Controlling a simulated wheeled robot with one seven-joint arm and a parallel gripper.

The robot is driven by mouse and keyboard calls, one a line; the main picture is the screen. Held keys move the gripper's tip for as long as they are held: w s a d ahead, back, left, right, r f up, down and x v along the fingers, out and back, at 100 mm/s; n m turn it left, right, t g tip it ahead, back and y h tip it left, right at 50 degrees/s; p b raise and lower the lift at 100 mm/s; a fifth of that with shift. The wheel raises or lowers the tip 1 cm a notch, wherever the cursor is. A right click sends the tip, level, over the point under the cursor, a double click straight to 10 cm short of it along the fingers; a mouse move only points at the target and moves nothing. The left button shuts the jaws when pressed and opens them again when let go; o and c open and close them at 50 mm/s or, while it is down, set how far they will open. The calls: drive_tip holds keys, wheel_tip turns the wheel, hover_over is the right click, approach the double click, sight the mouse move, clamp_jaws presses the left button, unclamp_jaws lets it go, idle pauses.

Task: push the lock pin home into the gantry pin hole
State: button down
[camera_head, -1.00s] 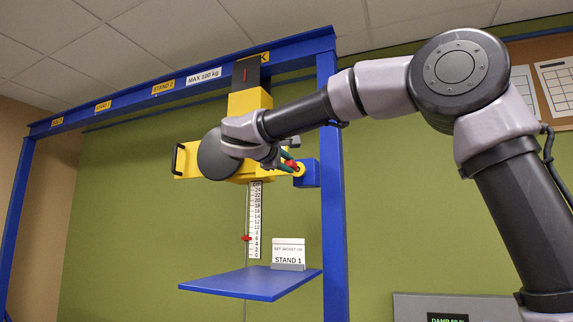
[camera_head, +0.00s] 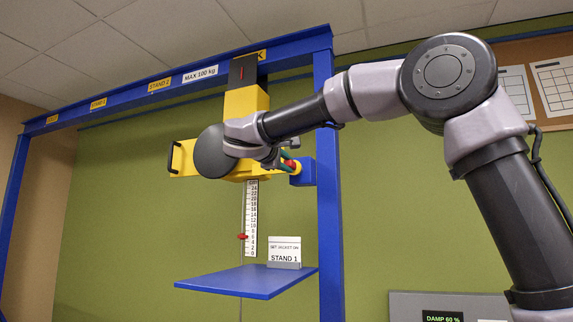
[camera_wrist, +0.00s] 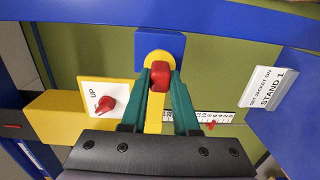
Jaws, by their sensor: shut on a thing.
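The red-headed lock pin (camera_wrist: 160,74) is between the green fingertips of my gripper (camera_wrist: 161,84), which is shut on it. In the wrist view it stands in front of a yellow arm, just below a yellow rounded end on a blue block (camera_wrist: 174,42). The pin hole itself is hidden, so I cannot tell how deep the pin sits. In the head view the red pin head (camera_head: 289,163) shows beside the blue block (camera_head: 303,173) on the gantry post (camera_head: 328,230). My wrist hides most of the gripper there.
A yellow hoist body (camera_head: 246,102) hangs from the blue gantry beam (camera_head: 130,97). A panel marked UP (camera_wrist: 103,97) with a red knob is left of my fingers. Below are a white scale (camera_head: 251,220), a blue shelf (camera_head: 245,283) and a STAND 1 sign (camera_head: 285,250).

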drive_tip(key=shift+f, duration=0.15)
idle(0.5)
drive_tip(key=c, duration=0.6)
unclamp_jaws()
drive_tip(key=v, duration=0.7)
drive_tip(key=shift+d, duration=0.1)
